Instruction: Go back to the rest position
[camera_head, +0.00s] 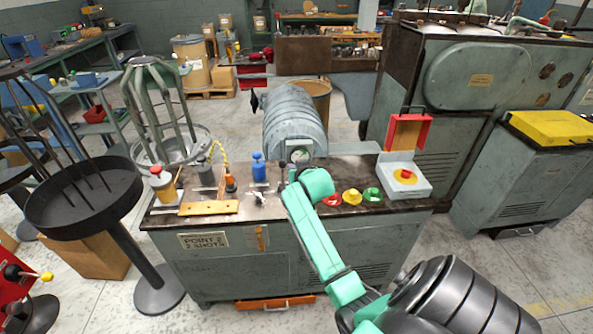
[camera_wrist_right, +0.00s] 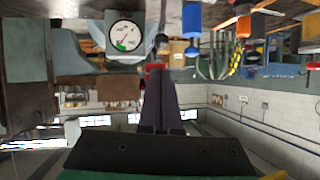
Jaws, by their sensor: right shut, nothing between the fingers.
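My right arm reaches in from the lower right over the workbench (camera_head: 210,252). My right gripper (camera_head: 285,176) is above the back middle of the bench top, in front of the ribbed grey-green machine housing (camera_head: 292,112). In the right wrist view, which is upside down, the right gripper's dark fingers (camera_wrist_right: 161,95) are together with nothing between them. A round white pressure gauge (camera_wrist_right: 125,38) shows beside the fingertips there, apart from them. My left gripper is not in view.
The bench top carries a blue-capped part (camera_head: 258,168), an orange-handled part (camera_head: 230,182), red (camera_head: 331,199), yellow (camera_head: 352,196) and green (camera_head: 373,194) buttons, and an emergency-stop box (camera_head: 404,180). A dark round tray stand (camera_head: 85,205) is at left. Floor at lower left is partly open.

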